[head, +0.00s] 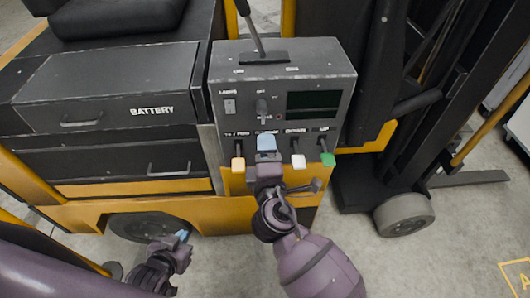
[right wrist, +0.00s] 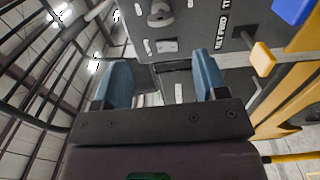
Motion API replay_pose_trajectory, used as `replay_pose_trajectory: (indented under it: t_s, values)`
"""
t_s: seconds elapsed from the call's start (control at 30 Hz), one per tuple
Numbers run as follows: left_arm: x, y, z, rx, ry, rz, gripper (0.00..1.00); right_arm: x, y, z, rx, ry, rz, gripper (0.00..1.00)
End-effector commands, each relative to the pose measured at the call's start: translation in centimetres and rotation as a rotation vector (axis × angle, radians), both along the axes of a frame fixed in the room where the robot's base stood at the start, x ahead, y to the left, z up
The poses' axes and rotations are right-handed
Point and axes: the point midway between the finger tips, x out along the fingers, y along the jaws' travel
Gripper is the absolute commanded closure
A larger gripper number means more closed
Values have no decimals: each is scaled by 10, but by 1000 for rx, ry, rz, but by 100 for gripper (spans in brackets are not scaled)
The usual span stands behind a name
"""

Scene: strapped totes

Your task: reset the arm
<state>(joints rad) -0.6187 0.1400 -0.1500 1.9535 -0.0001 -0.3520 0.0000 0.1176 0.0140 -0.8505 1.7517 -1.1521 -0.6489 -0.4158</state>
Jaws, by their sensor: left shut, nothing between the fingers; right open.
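My right gripper (head: 266,144) is in front of the control panel (head: 330,75) of a yellow and black forklift, at the row of levers. In the right wrist view its two blue fingers (right wrist: 162,78) are spread apart with nothing held between them. A blue lever knob (right wrist: 293,10) and an orange lever knob (right wrist: 262,58) lie beside the fingers there, up and to the right. In the head view the right gripper covers part of the lever row. My left gripper (head: 182,237) is low at the left, shut and empty, in front of the forklift's wheel.
The orange knob (head: 238,163), a white knob (head: 299,161) and a green knob (head: 328,159) stick out of the panel. A tall lever (head: 250,25) rises above it. A battery drawer (head: 110,85) is at the left, the mast (head: 440,90) at the right. Floor (head: 440,250) is clear at lower right.

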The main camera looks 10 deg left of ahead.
Motion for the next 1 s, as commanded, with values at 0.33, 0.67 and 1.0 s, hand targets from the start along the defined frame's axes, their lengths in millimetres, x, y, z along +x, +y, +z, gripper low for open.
replay_pose_trajectory:
  t_s: [0.33, 0.67, 1.0]
  values:
    - [2, 0, 1, -1, -3, -1, 100, 0, 0, 0, 0, 0, 0, 34]
    - [1, 0, 1, 0, -2, 0, 100, -2, 8, -1, 185, 95, 63, 34]
    - [3, 0, -1, 0, -11, -1, 100, 17, -95, -41, 878, 458, -23, 34]
